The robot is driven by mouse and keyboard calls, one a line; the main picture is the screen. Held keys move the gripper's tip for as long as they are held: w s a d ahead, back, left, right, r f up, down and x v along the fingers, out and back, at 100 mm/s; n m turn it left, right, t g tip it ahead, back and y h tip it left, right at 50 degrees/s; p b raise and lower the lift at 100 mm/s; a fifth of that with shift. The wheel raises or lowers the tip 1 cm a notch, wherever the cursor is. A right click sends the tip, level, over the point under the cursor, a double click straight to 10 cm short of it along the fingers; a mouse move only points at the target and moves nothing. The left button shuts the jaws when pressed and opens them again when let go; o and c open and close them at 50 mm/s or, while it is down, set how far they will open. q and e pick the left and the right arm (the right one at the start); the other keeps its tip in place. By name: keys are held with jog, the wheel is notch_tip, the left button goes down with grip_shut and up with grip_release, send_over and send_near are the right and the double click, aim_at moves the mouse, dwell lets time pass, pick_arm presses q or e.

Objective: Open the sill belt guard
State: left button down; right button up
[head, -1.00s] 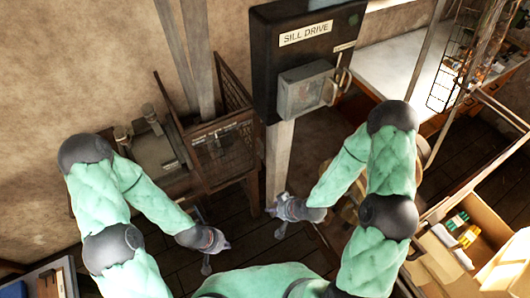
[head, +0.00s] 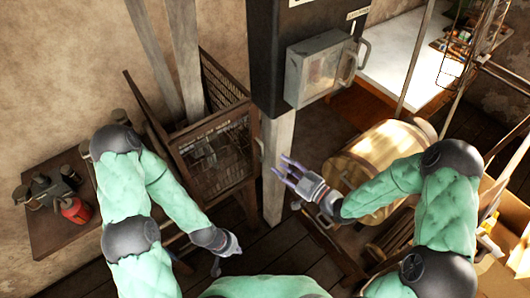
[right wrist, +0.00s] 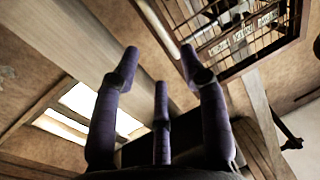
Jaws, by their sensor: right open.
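The belt guard is a brown framed wire-mesh cage (head: 214,155) left of the grey post in the head view. Its front mesh panel stands against the frame, with a lettered strip above the mesh. Part of the mesh and frame shows at the top right of the right wrist view (right wrist: 245,32). My right gripper (head: 284,172) is open and empty, with fingers spread, in front of the post and right of the cage, apparently apart from it. My left gripper (head: 236,250) hangs low in front of the cage; its finger state is unclear.
A grey post (head: 277,165) stands between the cage and a wooden barrel (head: 378,168). A dark drive panel with a grey box (head: 318,72) is above. A side table (head: 55,185) with a red can (head: 76,210) is at left. Dark floor lies below.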

aim_at(263, 152)
jog(key=x, duration=0.9)
grip_shut()
